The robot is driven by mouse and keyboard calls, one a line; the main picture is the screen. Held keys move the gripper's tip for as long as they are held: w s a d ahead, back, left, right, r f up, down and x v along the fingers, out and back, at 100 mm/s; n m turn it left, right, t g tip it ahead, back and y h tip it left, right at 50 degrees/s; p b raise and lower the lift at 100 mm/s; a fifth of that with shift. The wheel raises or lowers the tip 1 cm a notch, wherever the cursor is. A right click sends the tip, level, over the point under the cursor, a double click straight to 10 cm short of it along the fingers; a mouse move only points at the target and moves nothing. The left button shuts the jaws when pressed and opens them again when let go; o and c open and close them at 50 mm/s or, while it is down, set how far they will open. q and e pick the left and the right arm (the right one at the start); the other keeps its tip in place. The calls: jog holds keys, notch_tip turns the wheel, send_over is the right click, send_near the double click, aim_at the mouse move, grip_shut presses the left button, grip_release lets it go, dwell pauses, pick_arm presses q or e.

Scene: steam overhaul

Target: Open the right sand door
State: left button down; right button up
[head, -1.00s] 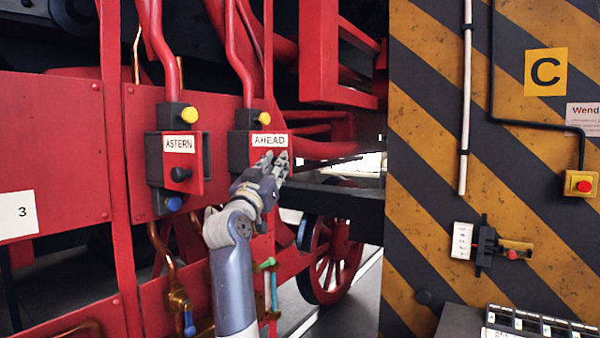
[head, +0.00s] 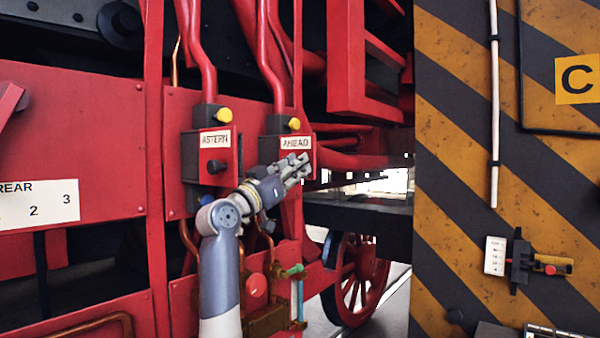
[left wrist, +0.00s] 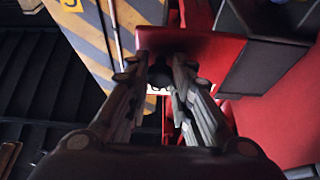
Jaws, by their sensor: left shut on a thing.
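The right sand door is the small red door labelled AHEAD (head: 296,142), on a dark box (head: 274,150) on the red engine side. My left gripper (head: 298,166) is at this door, just below its label, with its fingers pointing up and right. In the left wrist view, the fingers (left wrist: 158,72) are closed around a dark knob on the red door plate (left wrist: 210,55). The fingers hide most of the knob. I cannot tell how far the door stands open. My right gripper is not in view.
Left of it is a matching ASTERN door (head: 215,139) with a dark knob and a yellow button above. Red pipes rise behind both boxes. A striped wall (head: 465,180) stands to the right. A red wheel (head: 355,280) is below.

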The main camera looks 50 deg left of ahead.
pick_arm(q)
jog(key=c, duration=1.4)
grip_release()
